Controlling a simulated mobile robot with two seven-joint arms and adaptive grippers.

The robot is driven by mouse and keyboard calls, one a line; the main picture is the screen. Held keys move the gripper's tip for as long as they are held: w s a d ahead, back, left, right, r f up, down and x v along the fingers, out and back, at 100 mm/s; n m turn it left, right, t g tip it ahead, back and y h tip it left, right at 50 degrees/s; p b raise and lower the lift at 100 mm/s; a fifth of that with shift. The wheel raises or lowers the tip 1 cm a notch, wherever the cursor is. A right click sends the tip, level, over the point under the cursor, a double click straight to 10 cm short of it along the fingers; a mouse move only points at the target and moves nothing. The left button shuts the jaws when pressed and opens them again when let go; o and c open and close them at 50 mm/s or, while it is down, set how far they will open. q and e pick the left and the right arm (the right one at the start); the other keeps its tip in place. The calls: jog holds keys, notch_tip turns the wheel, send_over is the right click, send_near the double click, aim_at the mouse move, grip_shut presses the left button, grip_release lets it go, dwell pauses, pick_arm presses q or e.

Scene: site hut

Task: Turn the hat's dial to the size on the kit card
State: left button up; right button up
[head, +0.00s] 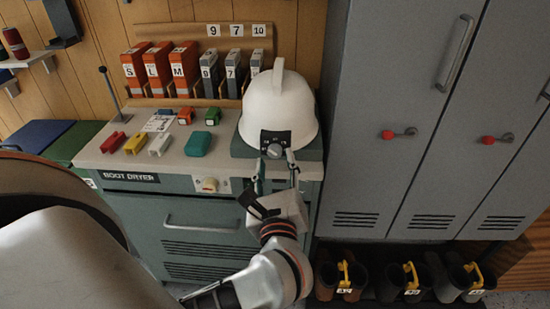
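A white hard hat (279,108) sits on a dark green stand (238,147) at the right end of the counter. A black dial plate with a grey knob (275,150) is on its front, facing me; its markings are too small to read. A white card (161,121), likely the kit card, lies flat on the counter; its print is unreadable here. My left gripper (276,168) is open, its two fingers apart just below and in front of the knob. Whether a fingertip touches the hat cannot be told. My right gripper is not in view.
Several coloured blocks (195,144) lie on the counter left of the hat. Orange boxes (158,68) marked S, L, M and grey numbered boxes (209,73) stand behind. Grey lockers (395,110) rise close on the right. Boots (341,280) stand below.

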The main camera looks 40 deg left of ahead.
aim_at(275, 151)
pick_arm(q)
jog(key=shift+x, duration=1.1)
jog(key=c, duration=1.1)
jog(key=shift+c, duration=0.2)
